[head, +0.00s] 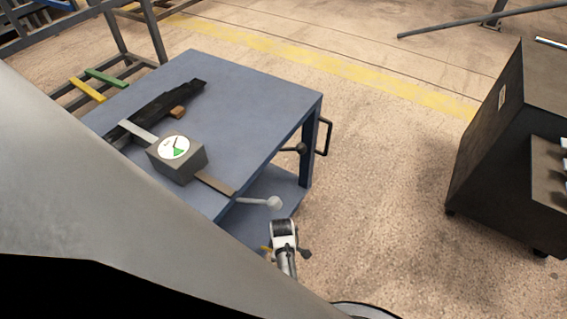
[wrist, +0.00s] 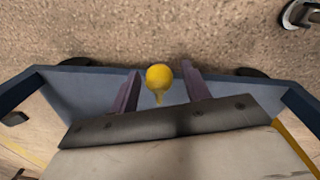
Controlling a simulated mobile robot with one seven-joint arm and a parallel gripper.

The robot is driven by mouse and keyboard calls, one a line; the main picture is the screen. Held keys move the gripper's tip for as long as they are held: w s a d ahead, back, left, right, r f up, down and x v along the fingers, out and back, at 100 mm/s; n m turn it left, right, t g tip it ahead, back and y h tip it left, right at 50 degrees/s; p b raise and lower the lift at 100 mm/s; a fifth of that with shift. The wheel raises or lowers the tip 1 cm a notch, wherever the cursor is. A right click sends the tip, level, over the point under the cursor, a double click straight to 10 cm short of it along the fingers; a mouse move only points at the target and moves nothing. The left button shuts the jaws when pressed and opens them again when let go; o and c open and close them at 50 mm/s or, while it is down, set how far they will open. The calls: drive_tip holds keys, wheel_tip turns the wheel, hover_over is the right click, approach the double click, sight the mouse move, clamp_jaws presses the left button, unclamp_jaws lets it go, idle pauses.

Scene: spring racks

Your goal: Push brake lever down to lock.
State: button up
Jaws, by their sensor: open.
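The brake lever, taken to be the yellow one, shows its round knob (wrist: 158,76) and a short stem in the wrist view. The knob sits between the two fingertips of my gripper (wrist: 160,71), with gaps on both sides. My gripper is open; whether its palm touches the stem cannot be told. In the head view a small yellow bit (head: 265,248) shows low beside the cart, next to my wrist (head: 284,232). My fingers are mostly hidden there. The blue cart (head: 245,92) stands upright on the floor; most of the lever is hidden in the head view.
On the cart lie a dial gauge box (head: 176,158) and a dark bar (head: 160,108). A pale ball-ended lever (head: 273,203) juts over its edge near my wrist. A black handle (head: 326,137) is on its side. A dark cabinet (head: 490,140) stands right, with bare floor between.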

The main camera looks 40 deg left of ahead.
drive_tip(key=shift+f, duration=0.35)
clamp_jaws()
